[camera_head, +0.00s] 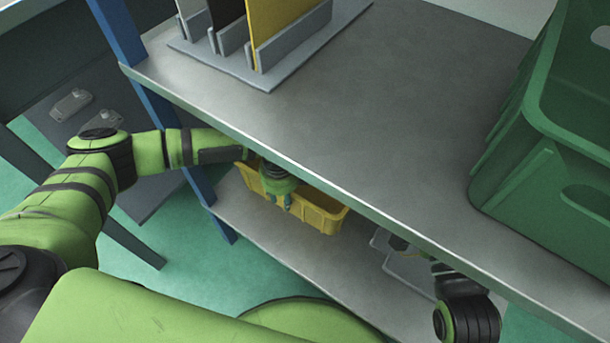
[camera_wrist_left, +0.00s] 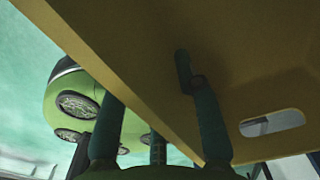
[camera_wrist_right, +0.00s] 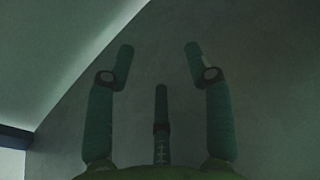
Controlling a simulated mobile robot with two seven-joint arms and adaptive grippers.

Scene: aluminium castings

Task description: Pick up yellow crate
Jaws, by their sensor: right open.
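The yellow crate (camera_head: 319,217) is in the gap below the upper shelf, over the lower shelf; the upper shelf and my left gripper hide part of it. My left gripper (camera_head: 282,202) is at its front side. In the left wrist view the crate wall (camera_wrist_left: 255,70) with a handle slot fills the upper right. One left finger shows in front of the wall; the tips of the others are hidden at its edge. Whether they grip it is unclear. My right gripper (camera_wrist_right: 158,65) is open and empty, facing a grey surface; in the head view it is largely hidden beneath the upper shelf.
The upper shelf (camera_head: 380,120) lies above the crate and carries green crates (camera_head: 545,185) at right and a grey rack (camera_head: 290,58) at the back. A blue post (camera_head: 190,165) stands left of the yellow crate. The lower shelf (camera_head: 300,255) has bare room in front.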

